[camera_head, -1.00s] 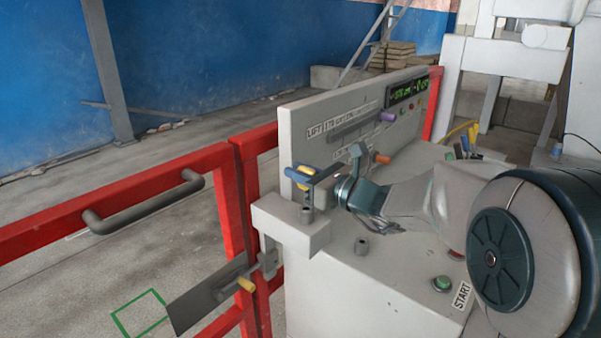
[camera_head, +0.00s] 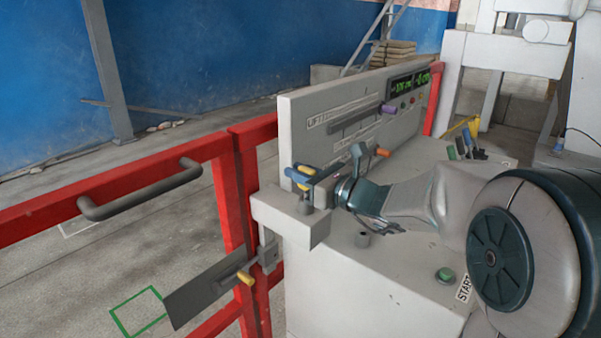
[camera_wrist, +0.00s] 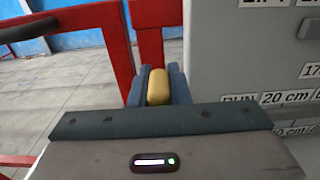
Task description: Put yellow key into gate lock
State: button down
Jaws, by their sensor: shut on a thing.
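The yellow key (camera_head: 304,170) is between the blue fingers of my gripper (camera_head: 301,175), just above a small grey post on the pale bracket at the console's left corner. In the wrist view the yellow key (camera_wrist: 158,86) shows as a rounded block held between the two blue fingers (camera_wrist: 159,90). Its lower end is hidden. On the red gate, a grey latch block (camera_head: 268,254) with a yellow-tipped bolt (camera_head: 245,278) sits on the post below the bracket. I cannot tell which part is the gate lock's opening.
The red gate rail (camera_head: 110,200) with its grey handle (camera_head: 140,190) runs left. A grey plate (camera_head: 205,290) juts left from the latch.

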jog(key=shift+f+b, duration=0.6)
jog(key=shift+f, duration=0.1)
jog(key=c, duration=1.3)
grip_release()
jog(key=b+v, duration=0.1)
jog(key=v, duration=1.3)
jog(key=shift+a, duration=0.1)
